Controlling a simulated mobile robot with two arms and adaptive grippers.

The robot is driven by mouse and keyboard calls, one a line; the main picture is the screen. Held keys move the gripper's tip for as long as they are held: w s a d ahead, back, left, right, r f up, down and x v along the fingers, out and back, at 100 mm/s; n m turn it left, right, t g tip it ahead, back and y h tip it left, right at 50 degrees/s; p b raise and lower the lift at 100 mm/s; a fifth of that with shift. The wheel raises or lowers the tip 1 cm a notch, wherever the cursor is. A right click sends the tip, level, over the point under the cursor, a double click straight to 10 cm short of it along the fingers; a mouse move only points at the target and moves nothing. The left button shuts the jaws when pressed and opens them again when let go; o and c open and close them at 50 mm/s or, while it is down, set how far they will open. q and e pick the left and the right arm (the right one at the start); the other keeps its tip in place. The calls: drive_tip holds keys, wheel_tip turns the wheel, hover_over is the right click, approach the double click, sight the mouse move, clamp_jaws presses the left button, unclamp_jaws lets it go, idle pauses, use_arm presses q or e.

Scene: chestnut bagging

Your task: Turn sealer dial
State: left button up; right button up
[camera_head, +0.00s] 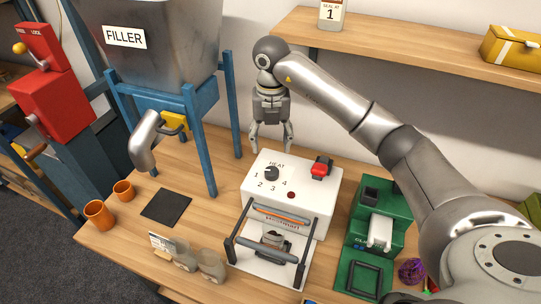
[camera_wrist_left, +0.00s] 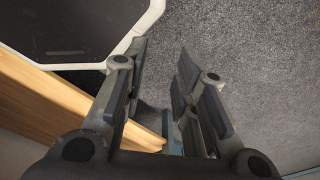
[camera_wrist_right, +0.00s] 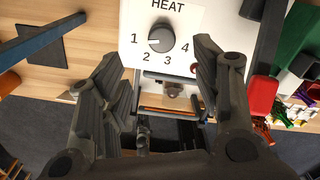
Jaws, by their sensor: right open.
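The white sealer (camera_head: 318,188) stands on the wooden table. Its dark round dial (camera_head: 272,173) sits on the top face under the word HEAT, among the numbers 1 to 4. In the right wrist view the dial (camera_wrist_right: 161,38) shows a pale pointer mark aimed left, close to the 1. My right gripper (camera_head: 271,148) is open and empty, pointing down above the back of the sealer. In the right wrist view its fingers (camera_wrist_right: 158,55) flank the dial without touching it. My left gripper (camera_wrist_left: 162,52) is open and empty above the floor; the head view does not show it.
A red switch (camera_head: 321,167) and a hinged sealing frame (camera_head: 272,240) are on the sealer. A green machine (camera_head: 369,237) stands to its right.

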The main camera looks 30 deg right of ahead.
sight(272, 171)
drive_tip(key=f, duration=0.2)
drive_tip(key=s+f+p, duration=0.1)
drive_tip(key=f, duration=0.2)
drive_tip(key=f+p, duration=0.1)
drive_tip(key=f, duration=0.3)
drive_tip(key=shift+w+f+p, duration=0.2)
drive_tip(key=shift+w+p, duration=0.1)
drive_tip(key=shift+p, duration=0.1)
drive_tip(key=shift+f, duration=0.4)
drive_tip(key=c, duration=1)
use_arm(q)
drive_tip(key=r, duration=0.1)
drive_tip(key=s+r, duration=0.1)
drive_tip(key=r, duration=0.1)
drive_tip(key=shift+s, duration=0.25)
use_arm(e)
drive_tip(key=shift+c, duration=0.2)
use_arm(q)
drive_tip(key=shift+f, duration=0.1)
